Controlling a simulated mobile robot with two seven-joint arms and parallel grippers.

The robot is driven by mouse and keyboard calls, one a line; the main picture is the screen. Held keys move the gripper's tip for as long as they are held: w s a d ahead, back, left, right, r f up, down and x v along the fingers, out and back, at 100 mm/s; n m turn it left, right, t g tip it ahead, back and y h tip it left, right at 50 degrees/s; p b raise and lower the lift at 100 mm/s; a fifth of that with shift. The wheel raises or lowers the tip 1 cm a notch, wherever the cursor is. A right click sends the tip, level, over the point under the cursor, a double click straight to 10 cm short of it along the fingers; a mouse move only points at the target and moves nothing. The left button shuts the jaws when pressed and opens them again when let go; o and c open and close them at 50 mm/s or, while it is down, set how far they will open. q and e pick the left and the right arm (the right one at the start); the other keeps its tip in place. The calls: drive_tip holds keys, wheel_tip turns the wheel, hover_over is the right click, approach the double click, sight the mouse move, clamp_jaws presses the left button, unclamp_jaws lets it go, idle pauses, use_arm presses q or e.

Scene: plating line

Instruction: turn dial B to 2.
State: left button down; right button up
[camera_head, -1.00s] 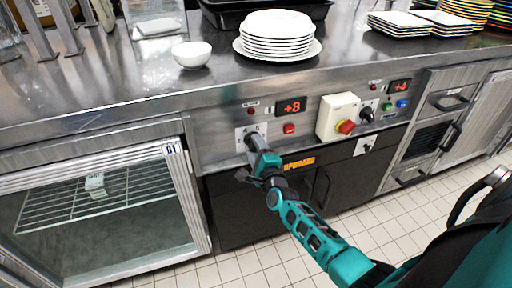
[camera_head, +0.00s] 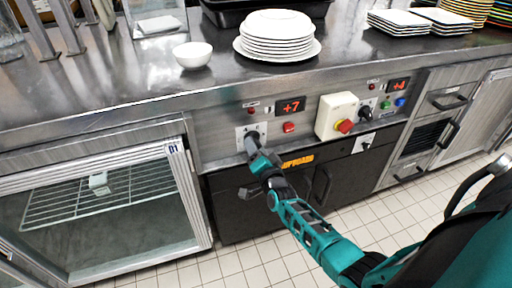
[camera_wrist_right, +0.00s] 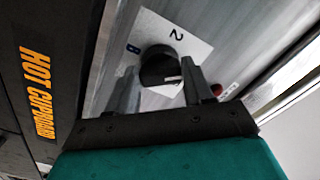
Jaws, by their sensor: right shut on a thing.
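Dial B is a round black knob (camera_wrist_right: 160,66) on a white plate (camera_wrist_right: 185,45) marked "B" and "2" in the right wrist view. A short white mark shows low on the knob. In the head view the dial's plate (camera_head: 240,131) sits on the steel front panel, left of a red display (camera_head: 291,106) that reads +7. My right gripper (camera_head: 251,146) is shut on the dial; in the wrist view its fingers (camera_wrist_right: 160,85) lie on either side of the knob and partly hide it. My left gripper is not in view.
A glass-door cabinet (camera_head: 110,210) stands left. Above, the counter holds a white bowl (camera_head: 193,55) and stacked plates (camera_head: 277,38).

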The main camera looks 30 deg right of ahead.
use_arm(q)
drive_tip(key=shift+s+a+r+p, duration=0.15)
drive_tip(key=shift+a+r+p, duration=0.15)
drive_tip(key=shift+p, duration=0.4)
use_arm(e)
drive_tip(key=shift+s+d+f+n, duration=0.1)
drive_tip(key=shift+n, duration=2.45)
drive_tip(key=shift+d+n, duration=0.1)
drive_tip(key=shift+n, duration=2.45)
drive_tip(key=o, duration=1)
drive_tip(key=shift+o, duration=0.2)
